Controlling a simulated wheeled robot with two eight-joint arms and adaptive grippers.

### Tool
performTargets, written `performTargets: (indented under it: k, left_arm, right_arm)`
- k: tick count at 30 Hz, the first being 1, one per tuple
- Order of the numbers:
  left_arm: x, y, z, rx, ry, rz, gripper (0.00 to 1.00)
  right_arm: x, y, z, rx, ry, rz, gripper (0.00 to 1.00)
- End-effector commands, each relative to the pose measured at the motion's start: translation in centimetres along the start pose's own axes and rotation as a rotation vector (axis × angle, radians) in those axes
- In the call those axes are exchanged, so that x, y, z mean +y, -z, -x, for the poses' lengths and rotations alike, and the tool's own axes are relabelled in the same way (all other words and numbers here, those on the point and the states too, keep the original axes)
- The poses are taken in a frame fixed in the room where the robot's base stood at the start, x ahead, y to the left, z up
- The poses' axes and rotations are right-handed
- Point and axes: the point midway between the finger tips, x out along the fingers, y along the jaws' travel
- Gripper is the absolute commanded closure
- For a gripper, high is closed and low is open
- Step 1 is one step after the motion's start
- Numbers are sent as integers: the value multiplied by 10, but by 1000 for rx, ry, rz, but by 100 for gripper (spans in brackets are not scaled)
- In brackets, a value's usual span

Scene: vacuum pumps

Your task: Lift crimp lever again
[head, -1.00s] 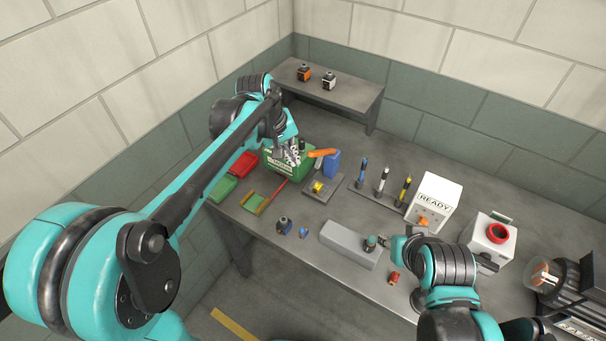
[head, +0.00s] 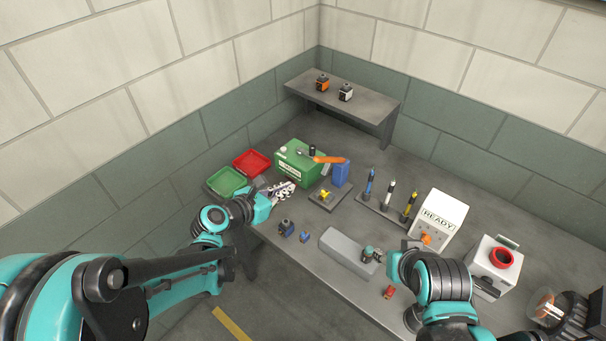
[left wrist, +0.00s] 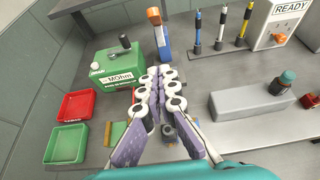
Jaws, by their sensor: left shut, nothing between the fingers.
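An orange lever (head: 328,160) stands out from the top of a blue block (head: 341,174) near the back of the bench. In the left wrist view the orange end (left wrist: 153,16) shows above the blue block (left wrist: 163,42). My left gripper (head: 291,187) is shut and empty, left of the block and apart from it. It hides most of a green fixture (left wrist: 118,131) with a yellow-brown bar and a red part (left wrist: 135,94). Which of these is the crimp lever, I cannot tell. My right arm shows at the lower right; its fingers are not visible.
The green box (head: 300,168) stands behind my left gripper, with red (head: 252,163) and green (head: 226,182) trays to its left. A small yellow-topped fixture (head: 325,195), a pen rack (head: 384,213), a grey block (head: 348,252) and the READY box (head: 438,217) occupy the bench.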

Motion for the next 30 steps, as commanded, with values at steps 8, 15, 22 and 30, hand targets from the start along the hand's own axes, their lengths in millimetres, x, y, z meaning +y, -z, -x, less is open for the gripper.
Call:
performTargets:
  k: [8,15,22,30]
  left_arm:
    - [-1,2,-46,1,5,-2,100]
    - [-2,2,-97,1,5,-3,100]
    - [-2,-30,-105,2,4,-3,100]
    - [-1,-39,-107,2,2,-3,100]
  right_arm:
    - [0,-6,-8,0,0,0,60]
    - [0,-10,-14,0,0,0,60]
    - [0,-6,-9,0,0,0,60]
    - [0,-6,-8,0,0,0,60]
